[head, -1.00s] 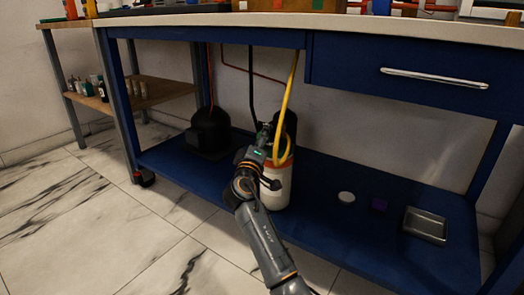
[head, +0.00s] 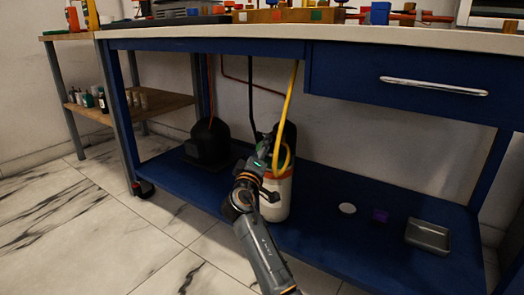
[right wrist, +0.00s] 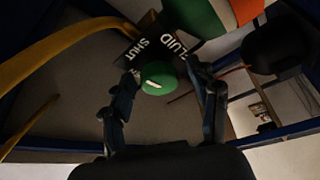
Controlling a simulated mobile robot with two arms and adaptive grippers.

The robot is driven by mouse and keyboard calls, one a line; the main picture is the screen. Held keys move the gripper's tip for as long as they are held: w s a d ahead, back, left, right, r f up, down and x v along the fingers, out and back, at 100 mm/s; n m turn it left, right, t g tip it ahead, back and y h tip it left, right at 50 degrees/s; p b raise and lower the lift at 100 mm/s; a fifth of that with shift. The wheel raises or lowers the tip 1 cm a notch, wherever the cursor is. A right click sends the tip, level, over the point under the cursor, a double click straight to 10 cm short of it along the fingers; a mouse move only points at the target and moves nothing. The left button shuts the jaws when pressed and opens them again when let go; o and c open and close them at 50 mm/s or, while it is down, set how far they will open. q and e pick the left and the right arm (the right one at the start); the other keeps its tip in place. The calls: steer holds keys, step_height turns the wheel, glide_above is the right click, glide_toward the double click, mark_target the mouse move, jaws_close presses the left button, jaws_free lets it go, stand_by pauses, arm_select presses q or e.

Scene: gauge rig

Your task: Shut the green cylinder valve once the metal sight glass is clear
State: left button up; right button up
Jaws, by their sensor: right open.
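The green valve knob (right wrist: 158,77) is round with a white mark. In the right wrist view it sits between the two open fingers of my right gripper (right wrist: 160,95); I cannot tell if they touch it. A black tag (right wrist: 150,45) reading "FLUID" and "SHUT" lies behind it. In the head view my right gripper (head: 265,147) is at the top of the white cylinder (head: 278,200) with an orange band, on the lower shelf, and hides its valve. I cannot pick out the metal sight glass. My left gripper is not in view.
A yellow hose (head: 290,95) hangs in front of the cylinder's top. A black domed unit (head: 209,142) stands left on the blue shelf (head: 325,240). The bench top (head: 400,38) overhangs.

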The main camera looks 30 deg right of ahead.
steer(key=v, duration=0.7)
steer(key=shift+a, duration=0.25)
steer(key=shift+s+f, duration=0.1)
steer(key=shift+s, duration=0.05)
